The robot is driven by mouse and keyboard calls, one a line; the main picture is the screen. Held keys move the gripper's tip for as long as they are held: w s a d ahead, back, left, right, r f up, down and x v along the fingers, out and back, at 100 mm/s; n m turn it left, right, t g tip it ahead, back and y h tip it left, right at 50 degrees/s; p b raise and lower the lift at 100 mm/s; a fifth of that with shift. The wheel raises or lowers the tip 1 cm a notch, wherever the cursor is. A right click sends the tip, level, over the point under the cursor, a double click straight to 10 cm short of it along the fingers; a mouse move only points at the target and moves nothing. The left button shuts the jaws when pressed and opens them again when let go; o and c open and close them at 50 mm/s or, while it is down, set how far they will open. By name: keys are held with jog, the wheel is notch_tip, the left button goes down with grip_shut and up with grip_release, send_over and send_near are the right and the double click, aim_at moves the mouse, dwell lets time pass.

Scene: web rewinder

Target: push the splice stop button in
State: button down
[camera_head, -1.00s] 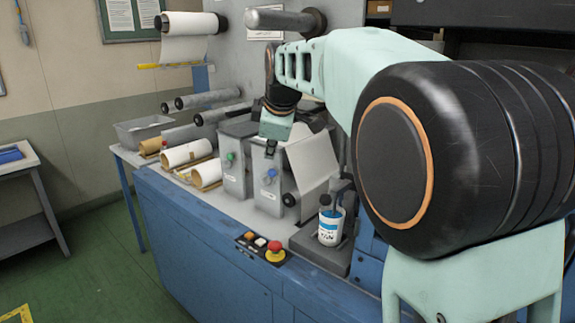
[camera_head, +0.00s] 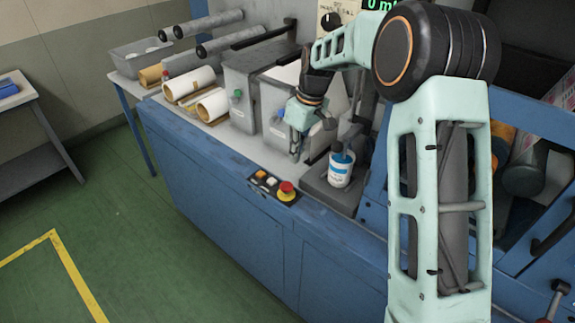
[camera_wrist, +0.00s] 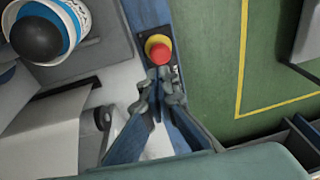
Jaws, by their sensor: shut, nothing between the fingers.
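A red mushroom button on a yellow collar (camera_head: 286,191) sits at the right end of a small dark panel on the front edge of the blue machine. It also shows in the wrist view (camera_wrist: 159,50), just beyond my fingertips. No label on it is readable, so I cannot confirm it is the splice stop button. My gripper (camera_head: 294,157) points down above and behind the panel in the head view. In the wrist view my gripper (camera_wrist: 160,76) has its fingers together and empty, with the tips close to the button. I cannot tell the exact height gap.
Orange and white buttons (camera_head: 261,175) share the panel. A white-and-blue can (camera_head: 340,168) stands right of my gripper. Grey boxes (camera_head: 243,108) and paper rolls (camera_head: 213,105) stand behind. The green floor (camera_head: 150,250) before the machine is clear.

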aim_at(287, 185)
dwell(0.4)
jog(key=f, duration=0.3)
jog(key=a+f+p, duration=0.1)
jog(key=f, duration=0.5)
jog(key=shift+w+a+f, duration=0.25)
jog(key=shift+a+f, duration=0.1)
jog(key=shift+f, duration=0.05)
